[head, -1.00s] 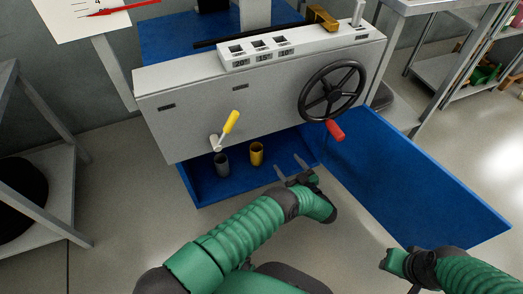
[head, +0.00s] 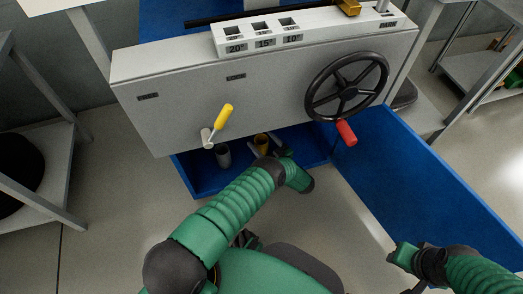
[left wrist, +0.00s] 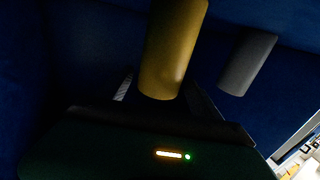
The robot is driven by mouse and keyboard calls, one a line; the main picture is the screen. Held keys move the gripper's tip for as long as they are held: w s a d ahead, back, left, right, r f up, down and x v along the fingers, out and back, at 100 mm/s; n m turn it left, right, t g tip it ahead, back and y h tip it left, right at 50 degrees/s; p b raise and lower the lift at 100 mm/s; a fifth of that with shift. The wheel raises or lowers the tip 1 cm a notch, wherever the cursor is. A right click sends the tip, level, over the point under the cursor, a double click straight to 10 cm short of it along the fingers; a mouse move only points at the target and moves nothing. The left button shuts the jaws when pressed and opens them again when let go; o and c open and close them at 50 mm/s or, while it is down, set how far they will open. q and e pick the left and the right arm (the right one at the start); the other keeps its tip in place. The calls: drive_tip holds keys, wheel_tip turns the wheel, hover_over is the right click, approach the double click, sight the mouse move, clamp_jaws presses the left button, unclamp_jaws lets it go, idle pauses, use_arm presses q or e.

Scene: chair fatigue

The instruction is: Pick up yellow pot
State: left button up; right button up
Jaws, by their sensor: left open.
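The yellow pot (head: 262,141) stands in the blue tray (head: 203,183) under the grey machine, partly hidden by my left gripper. My left gripper (head: 268,147) is open and reaches in at the pot, with a finger to either side of it. In the left wrist view the yellow pot (left wrist: 170,50) looms close, between the two fingers (left wrist: 160,95). I cannot tell whether a finger touches it. My right gripper (head: 393,254) is at the lower right, away from the pot; its jaws are unclear.
A grey pot (head: 223,156) stands just left of the yellow one; it also shows in the left wrist view (left wrist: 247,62). The grey machine (head: 180,110) overhangs the tray, with a yellow-handled lever (head: 222,118) and a black handwheel (head: 347,87). A blue panel (head: 410,170) lies right.

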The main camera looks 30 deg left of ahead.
use_arm(q)
drive_tip(key=x, duration=0.1)
drive_tip(key=b+x, duration=0.1)
drive_tip(key=x, duration=0.1)
drive_tip(key=shift+w+f, duration=0.1)
drive_tip(key=shift+f, duration=0.2)
drive_tip(key=shift+w+a+r, duration=0.1)
drive_tip(key=shift+a+r, duration=0.1)
clamp_jaws()
